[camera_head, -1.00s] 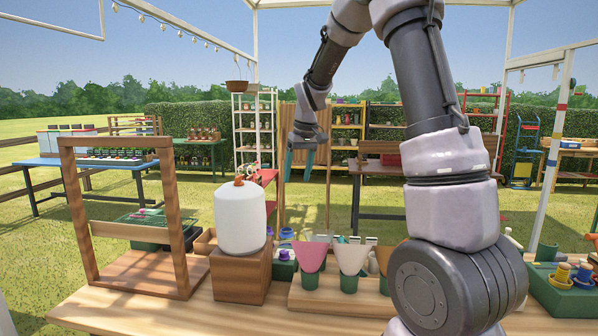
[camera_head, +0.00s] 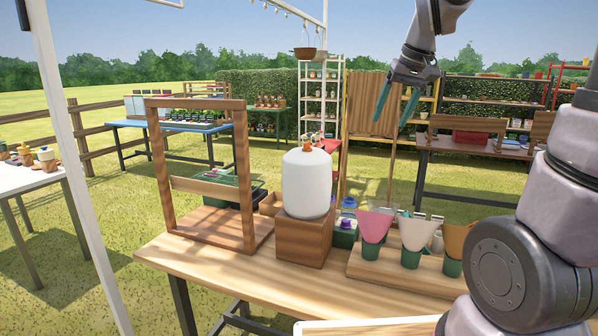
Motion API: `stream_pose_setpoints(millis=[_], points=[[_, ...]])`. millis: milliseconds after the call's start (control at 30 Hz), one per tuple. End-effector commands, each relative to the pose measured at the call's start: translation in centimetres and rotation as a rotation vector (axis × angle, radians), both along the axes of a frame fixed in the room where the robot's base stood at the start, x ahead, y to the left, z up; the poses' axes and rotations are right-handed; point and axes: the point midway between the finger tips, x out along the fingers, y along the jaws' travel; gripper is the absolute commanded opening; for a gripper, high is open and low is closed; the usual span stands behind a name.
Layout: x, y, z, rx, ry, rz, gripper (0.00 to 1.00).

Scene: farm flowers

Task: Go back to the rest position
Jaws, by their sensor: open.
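My gripper (camera_head: 396,106) is in the air at the upper right of the head view, its two teal fingers spread and pointing down with nothing between them. It is above and apart from the wooden table (camera_head: 210,262). My arm comes in from the right edge, and part of it is out of the picture.
On the table stand a wooden frame (camera_head: 162,178), a white jug (camera_head: 307,184) on a wooden block (camera_head: 304,240), and a pink cone (camera_head: 375,226) among cones in green pots. A white post (camera_head: 75,150) rises at left, beside a white table (camera_head: 30,182). Grass lies between tables.

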Motion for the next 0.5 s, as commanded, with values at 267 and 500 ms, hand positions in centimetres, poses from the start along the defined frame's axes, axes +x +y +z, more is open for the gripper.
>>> stream_pose_setpoints(millis=[267,500], points=[[-10.4,-0.9,2.9,0.101,-0.114,-0.186,0.72],[-15.6,-1.0,2.5,0.156,-0.172,-0.289,0.72]])
